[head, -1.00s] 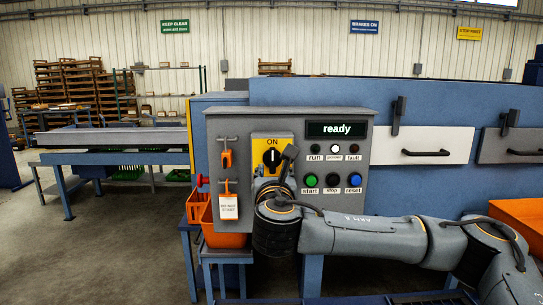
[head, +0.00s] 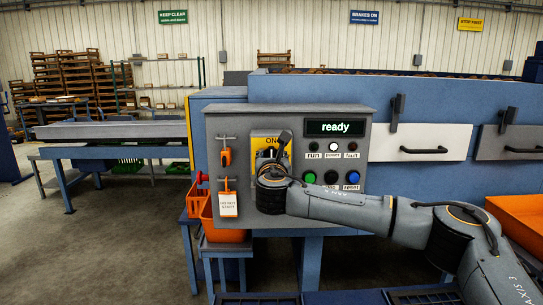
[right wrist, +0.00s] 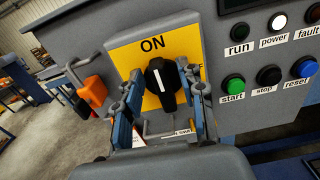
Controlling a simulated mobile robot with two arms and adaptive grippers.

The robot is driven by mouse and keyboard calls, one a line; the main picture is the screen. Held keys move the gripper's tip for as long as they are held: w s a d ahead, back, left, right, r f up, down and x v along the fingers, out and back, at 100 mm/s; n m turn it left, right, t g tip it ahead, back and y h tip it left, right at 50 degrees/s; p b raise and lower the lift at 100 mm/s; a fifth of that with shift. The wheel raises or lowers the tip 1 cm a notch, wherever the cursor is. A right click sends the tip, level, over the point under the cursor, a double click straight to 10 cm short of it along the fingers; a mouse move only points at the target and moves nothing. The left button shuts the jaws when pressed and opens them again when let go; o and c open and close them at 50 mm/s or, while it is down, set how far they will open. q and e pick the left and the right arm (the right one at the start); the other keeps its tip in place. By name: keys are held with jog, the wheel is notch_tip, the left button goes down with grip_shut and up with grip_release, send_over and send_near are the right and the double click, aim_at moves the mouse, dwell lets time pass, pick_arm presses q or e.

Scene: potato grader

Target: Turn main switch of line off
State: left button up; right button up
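The main switch is a black rotary knob (right wrist: 161,82) with a white mark, on a yellow plate (right wrist: 117,55) lettered ON. The mark points up to ON. My right gripper (right wrist: 160,90) is open, with one finger on each side of the knob. Whether either finger touches the knob I cannot tell. In the head view my right gripper (head: 274,155) is in front of the yellow plate (head: 258,139) on the grey control panel (head: 230,120) and mostly hides the knob. My left gripper is not in view.
The display (head: 335,128) reads "ready" and the power lamp (right wrist: 278,22) is lit white. Start (head: 310,177), stop and reset buttons (head: 353,177) sit right of the switch. An orange padlock (head: 226,157) and a white tag (head: 228,204) hang at left, above an orange bin (head: 222,234).

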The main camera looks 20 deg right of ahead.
jog(key=shift+c, duration=0.2)
grip_shut()
jog(key=shift+s+d+f+m+b, duration=0.1)
jog(key=shift+d+f+m+b, duration=0.35)
jog(key=shift+m, duration=2.55)
jog(key=shift+s+d+f+m+b, duration=0.15)
jog(key=shift+m+b, duration=0.6)
jog(key=shift+m, duration=2.25)
jog(key=shift+d+f+m+b, duration=0.2)
jog(key=shift+f+m+b, duration=0.3)
jog(key=shift+m, duration=2.5)
jog(key=shift+r, duration=0.15)
